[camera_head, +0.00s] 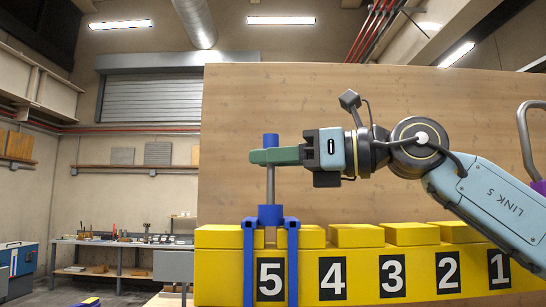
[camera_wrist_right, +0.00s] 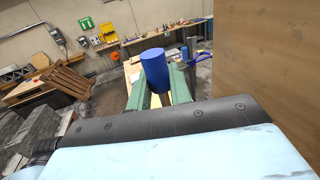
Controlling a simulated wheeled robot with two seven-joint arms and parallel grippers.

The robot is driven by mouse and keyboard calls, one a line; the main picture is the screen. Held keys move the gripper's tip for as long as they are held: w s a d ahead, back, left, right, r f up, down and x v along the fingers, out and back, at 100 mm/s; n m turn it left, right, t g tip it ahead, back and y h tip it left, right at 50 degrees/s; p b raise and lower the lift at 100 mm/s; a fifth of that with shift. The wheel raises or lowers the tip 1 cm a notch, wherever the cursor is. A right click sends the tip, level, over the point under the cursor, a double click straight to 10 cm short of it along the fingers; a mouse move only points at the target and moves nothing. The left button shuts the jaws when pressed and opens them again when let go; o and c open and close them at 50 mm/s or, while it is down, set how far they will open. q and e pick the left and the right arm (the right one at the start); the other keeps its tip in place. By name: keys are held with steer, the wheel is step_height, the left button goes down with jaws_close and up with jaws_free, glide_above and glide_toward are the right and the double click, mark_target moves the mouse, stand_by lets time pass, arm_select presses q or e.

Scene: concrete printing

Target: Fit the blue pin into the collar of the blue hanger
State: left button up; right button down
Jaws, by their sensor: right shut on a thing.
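The blue pin (camera_head: 270,140) stands upright, with a blue head and a thin grey shaft pointing down. My right gripper (camera_head: 274,156) comes in from the right, its green fingers shut on the pin just below the head top. In the right wrist view the blue head (camera_wrist_right: 155,69) sits between both fingers. The blue hanger (camera_head: 249,262) straddles the yellow block at number 5, its collar (camera_head: 270,214) on top. The shaft's lower end meets the collar's top edge in the picture; I cannot tell whether it is inside. My left gripper is not in view.
The yellow numbered row (camera_head: 405,275) runs right from 5 to 1, with raised yellow blocks on top. A tall wooden panel (camera_head: 420,130) stands behind it. A purple part (camera_head: 539,187) with a grey hook shows at the right edge. A workbench (camera_head: 120,243) is far left.

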mark_target(274, 207)
steer(key=shift+f+b, duration=2.2)
steer(key=shift+f, duration=0.35)
steer(key=c, duration=1.2)
jaws_free()
steer(key=b+v, duration=0.3)
steer(key=v, duration=1)
steer(key=shift+s+d+r, duration=0.1)
steer(key=shift+d, duration=0.1)
